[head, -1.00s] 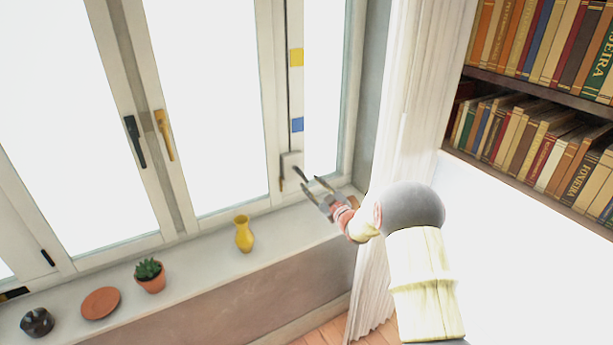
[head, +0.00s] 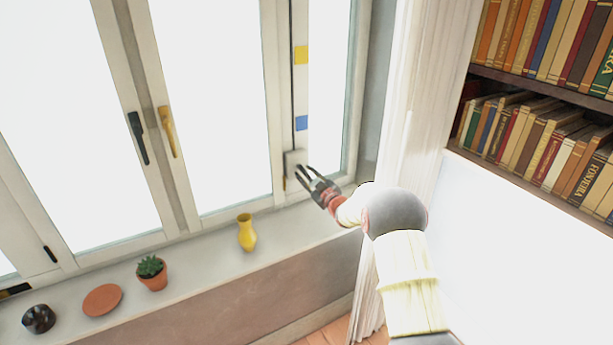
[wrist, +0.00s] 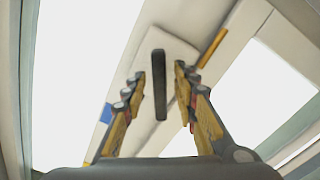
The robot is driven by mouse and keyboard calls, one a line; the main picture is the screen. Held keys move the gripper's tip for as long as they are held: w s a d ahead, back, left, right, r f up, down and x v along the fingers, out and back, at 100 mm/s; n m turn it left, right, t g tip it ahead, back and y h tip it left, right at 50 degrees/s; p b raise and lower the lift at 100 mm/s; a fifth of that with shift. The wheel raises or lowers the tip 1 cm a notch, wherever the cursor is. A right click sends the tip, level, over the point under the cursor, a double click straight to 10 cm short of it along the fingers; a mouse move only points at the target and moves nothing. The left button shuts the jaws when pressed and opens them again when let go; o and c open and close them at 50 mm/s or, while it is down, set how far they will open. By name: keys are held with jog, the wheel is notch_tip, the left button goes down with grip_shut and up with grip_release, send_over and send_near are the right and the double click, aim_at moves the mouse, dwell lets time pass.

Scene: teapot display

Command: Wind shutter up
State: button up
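The winder is a pale box (head: 292,158) low on the window frame, below a strap strip with a yellow mark (head: 301,55) and a blue mark (head: 301,123). In the wrist view a black bar-shaped handle (wrist: 159,85) stands out on the pale plate (wrist: 178,48). My gripper (head: 304,171) is at the box in the head view, its fingers partly covering the box. In the wrist view the gripper (wrist: 160,74) is open, with one finger on each side of the black handle. Neither finger clearly touches it; I cannot tell the remaining depth.
The sill (head: 205,265) below holds a yellow vase (head: 246,233), a potted cactus (head: 151,273), a terracotta saucer (head: 103,300) and a dark object (head: 38,319). A white curtain (head: 412,110) hangs right of the window, close to my arm. Bookshelves (head: 540,120) are further right.

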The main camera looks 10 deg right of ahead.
jog(key=c, duration=0.6)
grip_shut()
jog(key=shift+m, duration=0.3)
